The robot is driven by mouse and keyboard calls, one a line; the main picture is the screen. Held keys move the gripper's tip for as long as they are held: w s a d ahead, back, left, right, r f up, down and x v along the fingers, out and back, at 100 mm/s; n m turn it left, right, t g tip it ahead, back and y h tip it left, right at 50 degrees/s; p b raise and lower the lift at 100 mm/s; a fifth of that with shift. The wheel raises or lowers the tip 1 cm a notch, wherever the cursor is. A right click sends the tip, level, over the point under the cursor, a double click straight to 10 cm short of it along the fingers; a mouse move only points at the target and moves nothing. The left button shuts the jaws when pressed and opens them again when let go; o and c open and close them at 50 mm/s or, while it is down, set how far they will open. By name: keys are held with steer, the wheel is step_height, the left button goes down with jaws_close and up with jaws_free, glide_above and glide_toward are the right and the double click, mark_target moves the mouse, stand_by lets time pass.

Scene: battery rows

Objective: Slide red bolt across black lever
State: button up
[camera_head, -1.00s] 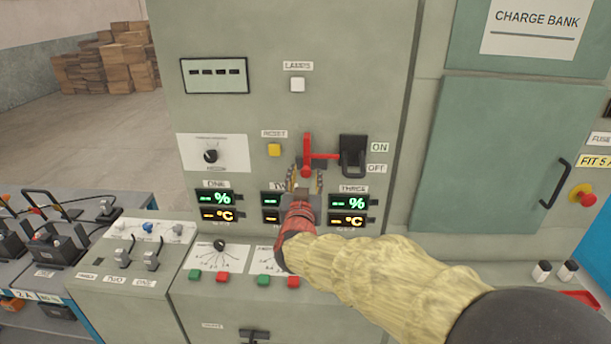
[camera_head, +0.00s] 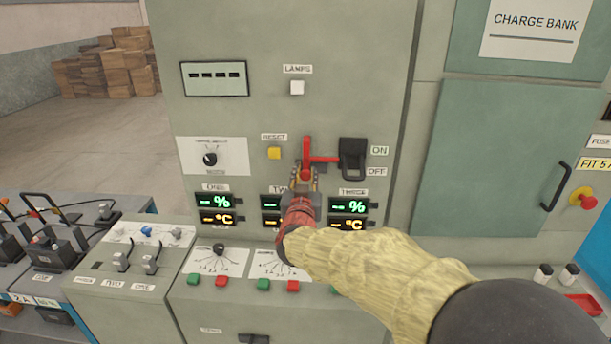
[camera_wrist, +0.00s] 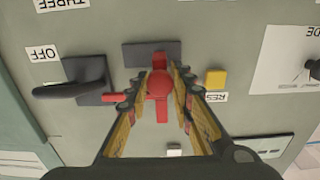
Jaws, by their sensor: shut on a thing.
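The red bolt (camera_head: 307,148) is on the grey-green panel, with a tall red upright part and a rod reaching right to the black lever (camera_head: 353,150). In the wrist view, the bolt's round red knob (camera_wrist: 159,84) sits between the fingertips of my gripper (camera_wrist: 165,85). My gripper (camera_head: 305,182) is shut on this knob from the front, and hides the knob's lower part in the head view. In the wrist view, the rod's tip reaches the near edge of the plate of the black lever (camera_wrist: 75,88). ON and OFF labels stand beside the lever.
A yellow reset button (camera_head: 274,153) is just left of the bolt. Digital readouts (camera_head: 348,207) lie below, close around my gripper. A white lamps button (camera_head: 297,88) is above. The green cabinet door (camera_head: 510,165) stands to the right.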

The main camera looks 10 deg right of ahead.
jaws_close()
steer(key=d, duration=0.1)
steer(key=s+d, duration=0.1)
steer(key=d, duration=0.1)
steer(key=d+b, duration=0.1)
steer(key=d, duration=0.1)
steer(key=shift+s, duration=0.3)
steer(key=shift+f, duration=0.1)
steer(key=o, duration=0.6)
jaws_free()
steer(key=shift+d, duration=0.15)
steer(key=shift+o, duration=0.6)
